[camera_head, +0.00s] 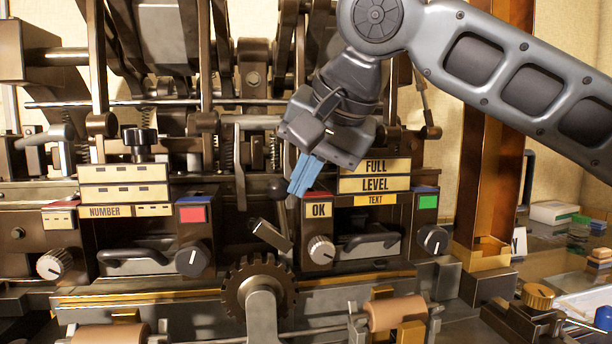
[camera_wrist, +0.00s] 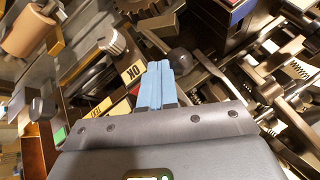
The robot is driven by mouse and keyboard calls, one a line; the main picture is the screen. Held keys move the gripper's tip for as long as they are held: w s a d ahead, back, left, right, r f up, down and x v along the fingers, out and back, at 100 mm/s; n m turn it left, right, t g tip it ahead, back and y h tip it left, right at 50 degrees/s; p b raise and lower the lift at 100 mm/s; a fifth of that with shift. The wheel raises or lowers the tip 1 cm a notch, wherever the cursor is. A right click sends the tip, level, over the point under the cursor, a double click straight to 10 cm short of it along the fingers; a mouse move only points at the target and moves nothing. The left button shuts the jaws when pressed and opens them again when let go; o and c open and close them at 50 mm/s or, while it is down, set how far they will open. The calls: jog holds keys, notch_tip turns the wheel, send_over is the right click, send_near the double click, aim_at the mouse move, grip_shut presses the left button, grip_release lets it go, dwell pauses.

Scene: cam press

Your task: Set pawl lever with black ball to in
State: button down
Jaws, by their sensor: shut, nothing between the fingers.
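The black ball (camera_head: 277,188) of the lever shows just left of my fingertips, above a toothed wheel (camera_head: 258,288). A grey angled block (camera_head: 271,234) sits below the ball; I cannot tell whether it belongs to the same lever. In the wrist view the ball (camera_wrist: 178,60) is right beside the blue fingertips. My gripper (camera_head: 297,188) is shut and empty, its blue fingers pointing down at the ball's right side. I cannot tell whether they touch it. The rest of the lever is partly hidden among the machine parts.
The OK plate (camera_head: 319,210) and a silver knob (camera_head: 320,250) lie close to the right of the fingers. A vertical bar (camera_head: 240,165) stands left of the ball. A brown post (camera_head: 489,130) rises at right.

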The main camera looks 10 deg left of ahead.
jog(key=shift+s+a, duration=0.1)
jog(key=shift+a, duration=0.15)
jog(key=s+a+f+p, duration=0.1)
jog(key=a+p, duration=0.2)
jog(key=a, duration=0.3)
jog(key=shift+s, duration=0.35)
dwell(0.6)
